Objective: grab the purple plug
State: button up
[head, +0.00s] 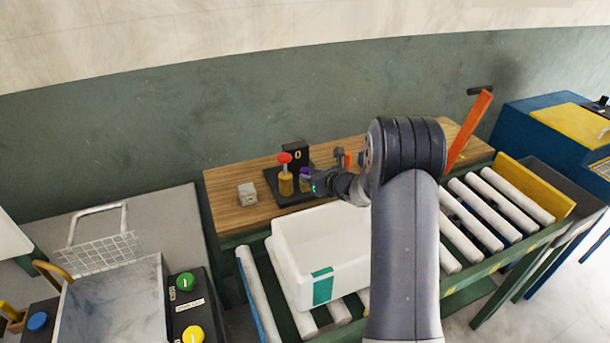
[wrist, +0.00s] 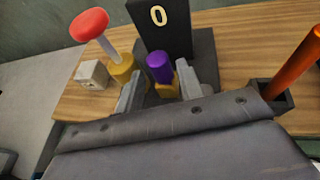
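The purple plug (wrist: 159,66) stands upright in a yellow holder on a dark base in the wrist view. A small part of it also shows in the head view (head: 304,173), just beside my gripper (head: 316,184). In the wrist view my gripper (wrist: 164,84) has its two grey fingers apart, one on each side of the plug and its holder. Gaps seem to show between the fingers and the plug, so it looks open. The lower part of the holder is partly hidden by my gripper.
A red-topped plug (head: 285,158) in a yellow holder stands left of the purple one. A black plate marked 0 (head: 297,154) rises behind. A pale cube (head: 247,194) sits at left. A white bin (head: 290,262) stands in front, and an orange lever (head: 468,132) at right.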

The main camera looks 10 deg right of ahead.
aim_at(308, 173)
jog(key=shift+p+x, duration=0.5)
jog(key=shift+x, duration=1.5)
jog(key=shift+c, duration=0.6)
grip_shut()
jog(key=shift+r, duration=0.15)
